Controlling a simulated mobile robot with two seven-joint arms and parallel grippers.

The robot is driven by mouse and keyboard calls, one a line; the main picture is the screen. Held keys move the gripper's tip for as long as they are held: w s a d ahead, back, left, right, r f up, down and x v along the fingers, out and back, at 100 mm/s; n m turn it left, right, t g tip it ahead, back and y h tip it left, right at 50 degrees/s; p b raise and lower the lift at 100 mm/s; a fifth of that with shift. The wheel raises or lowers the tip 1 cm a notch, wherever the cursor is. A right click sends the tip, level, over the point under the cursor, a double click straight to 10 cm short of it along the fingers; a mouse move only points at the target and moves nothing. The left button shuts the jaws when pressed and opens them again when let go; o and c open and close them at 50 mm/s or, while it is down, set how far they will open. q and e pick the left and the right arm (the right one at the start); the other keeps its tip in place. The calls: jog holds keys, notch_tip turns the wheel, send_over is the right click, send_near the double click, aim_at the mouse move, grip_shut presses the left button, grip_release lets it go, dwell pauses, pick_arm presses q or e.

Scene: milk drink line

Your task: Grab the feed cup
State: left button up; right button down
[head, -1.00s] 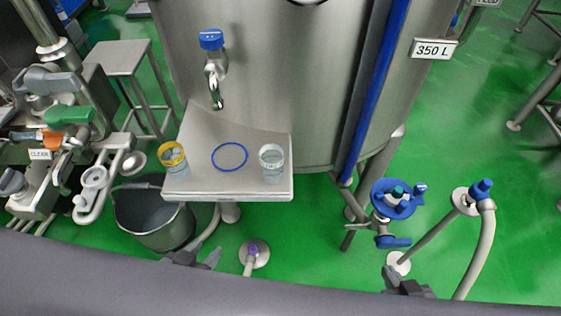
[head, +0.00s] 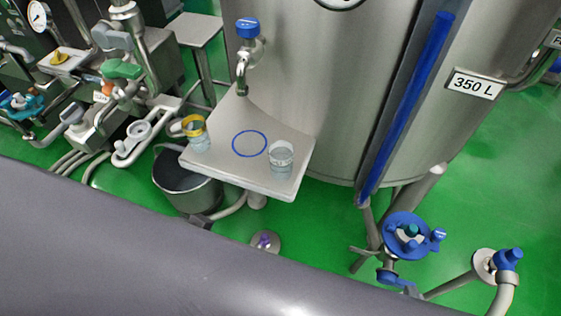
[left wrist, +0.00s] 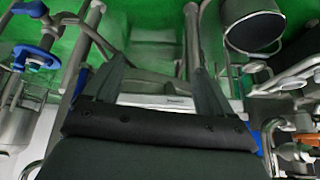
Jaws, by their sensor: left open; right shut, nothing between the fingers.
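Two clear cups stand on the steel shelf (head: 232,172) of the tank in the head view. One cup (head: 196,137) has a yellow rim and stands at the left edge. The other cup (head: 281,160) is plain and stands near the right front edge. I cannot tell by any label which is the feed cup. My left gripper (left wrist: 156,42) is open and empty in the left wrist view, with no cup between its fingers.
A blue ring (head: 249,144) marks the shelf between the cups, below a blue-topped tap (head: 248,29). A bucket (head: 183,183) stands under the shelf's left side. Pipes and valves crowd the left. A blue valve (head: 407,236) stands at the lower right.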

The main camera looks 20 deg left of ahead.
pick_arm(q)
notch_tip(320, 180, up, 3)
jog(key=w, duration=0.2)
jog(key=m+t+h, duration=0.2)
jog(key=t+h, duration=0.2)
jog(key=t, duration=0.3)
send_near(288, 153)
jog(key=shift+x, duration=1.1)
jog(key=shift+w+d+f+h, duration=0.15)
jog(key=shift+w+d+f, duration=0.1)
jog(key=shift+w, duration=0.45)
jog(key=shift+w+d+f+h, duration=0.15)
jog(key=shift+w+f, duration=0.15)
jog(key=shift+w, duration=0.45)
jog(key=shift+m+g, duration=0.3)
jog(key=shift+x, duration=2)
jog(key=c, duration=1.1)
